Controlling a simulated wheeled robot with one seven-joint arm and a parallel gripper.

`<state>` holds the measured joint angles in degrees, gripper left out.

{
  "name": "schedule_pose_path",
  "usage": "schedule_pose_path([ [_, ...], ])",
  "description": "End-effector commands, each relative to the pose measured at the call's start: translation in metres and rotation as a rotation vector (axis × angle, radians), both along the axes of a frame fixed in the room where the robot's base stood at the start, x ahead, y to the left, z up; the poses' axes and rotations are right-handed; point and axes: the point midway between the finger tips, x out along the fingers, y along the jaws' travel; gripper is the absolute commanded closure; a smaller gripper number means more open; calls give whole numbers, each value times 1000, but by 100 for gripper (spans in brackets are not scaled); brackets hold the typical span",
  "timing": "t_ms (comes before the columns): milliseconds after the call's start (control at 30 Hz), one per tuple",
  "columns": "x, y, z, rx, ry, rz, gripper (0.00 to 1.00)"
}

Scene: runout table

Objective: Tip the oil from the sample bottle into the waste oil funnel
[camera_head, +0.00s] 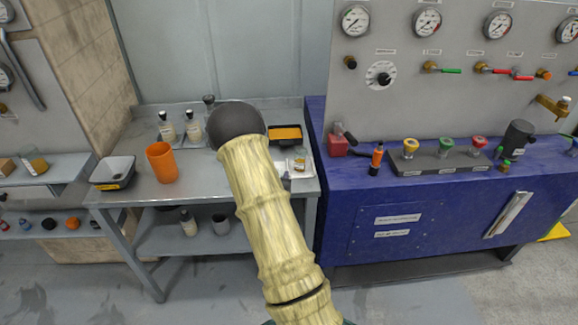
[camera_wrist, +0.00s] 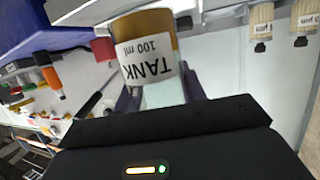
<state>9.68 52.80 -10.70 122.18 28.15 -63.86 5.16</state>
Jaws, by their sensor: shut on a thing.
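The sample bottle (camera_wrist: 148,58) shows in the wrist view, with amber oil and a white label reading TANK 100 ml. The label is upside down in that picture. The oil shows in the upper part of the picture and the part nearer my gripper looks clear. My gripper (camera_wrist: 162,95) is shut on the bottle, with its dark fingers on either side. In the head view my arm hides the gripper and the bottle. I cannot make out the waste oil funnel for certain in either view.
The blue bench (camera_head: 400,225) carries coloured caps under gauges.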

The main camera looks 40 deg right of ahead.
Motion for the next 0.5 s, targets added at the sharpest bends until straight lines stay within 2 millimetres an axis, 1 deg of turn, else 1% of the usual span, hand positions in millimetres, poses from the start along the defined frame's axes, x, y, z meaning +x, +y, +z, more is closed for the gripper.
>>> schedule_pose_path([
  [33,1,9,-7,1,3,31,82],
  [167,4,36,-22,2,4,123,82],
  [267,4,63,-37,3,6,212,82],
  [367,3,99,-54,5,6,325,82],
  [400,2,117,-61,6,6,378,82],
  [467,-3,144,-71,6,6,459,82],
  [500,-6,162,-77,8,5,510,82],
])
